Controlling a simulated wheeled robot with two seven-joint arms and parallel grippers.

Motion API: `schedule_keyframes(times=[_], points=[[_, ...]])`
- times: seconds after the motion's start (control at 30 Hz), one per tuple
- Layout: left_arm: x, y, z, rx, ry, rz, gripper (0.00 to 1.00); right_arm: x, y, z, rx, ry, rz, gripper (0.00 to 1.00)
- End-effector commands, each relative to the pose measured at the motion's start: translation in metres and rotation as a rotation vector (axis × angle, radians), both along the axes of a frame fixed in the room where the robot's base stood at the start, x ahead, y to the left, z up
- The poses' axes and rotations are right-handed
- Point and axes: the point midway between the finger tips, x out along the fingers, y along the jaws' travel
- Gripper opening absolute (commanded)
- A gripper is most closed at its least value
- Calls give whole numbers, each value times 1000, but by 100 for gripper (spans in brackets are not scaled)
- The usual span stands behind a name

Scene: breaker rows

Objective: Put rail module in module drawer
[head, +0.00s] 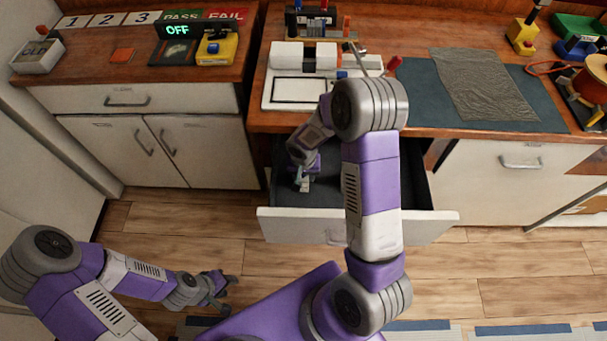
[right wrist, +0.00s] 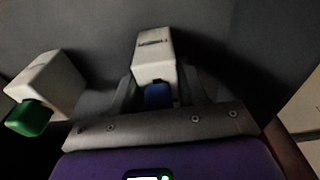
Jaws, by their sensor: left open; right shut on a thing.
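The module drawer (head: 300,222) is pulled open below the middle counter, with a dark grey inside. My right gripper (head: 304,184) reaches down into it. In the right wrist view it is shut on a white rail module with a blue part (right wrist: 154,58), held between the two fingers. I cannot tell whether this module touches the drawer floor. A second white module with a green part (right wrist: 48,88) lies to the left in the right wrist view, apart from the held one. My left gripper (head: 224,292) is open and empty, low over the wooden floor.
The counter above the drawer holds a white panel with a rail (head: 300,90), a dark mat (head: 425,90) and a crumpled grey sheet (head: 484,84). A left cabinet (head: 150,97) carries an OFF display (head: 178,30). The drawer's side walls stand close around my right gripper.

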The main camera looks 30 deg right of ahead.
Motion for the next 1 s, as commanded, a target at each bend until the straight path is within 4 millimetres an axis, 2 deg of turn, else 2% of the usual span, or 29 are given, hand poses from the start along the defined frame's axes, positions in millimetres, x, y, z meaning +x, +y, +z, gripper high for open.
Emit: schedule_keyframes(times=[0.07, 0.1, 0.23, 0.63, 0.77, 1.0], points=[[0, 0, -4, 0, 0, 0, 43, 0, 0, -4, 0, 0, 1, 3], [0, 0, -3, 0, 0, 0, 43, 0, 0, -3, -1, 1, 1, 47], [0, 0, -3, 0, 0, 0, 43, 0, 0, -2, -1, 1, 1, 67], [0, 0, 3, 0, 0, 0, 43, 0, 0, 3, 0, 1, 0, 68], [0, 0, 11, 0, 0, 0, 43, -2, 1, 26, -1, -3, 1, 68], [0, 0, 28, 0, 0, 0, 43, -7, 5, 80, -1, -3, 1, 68]])
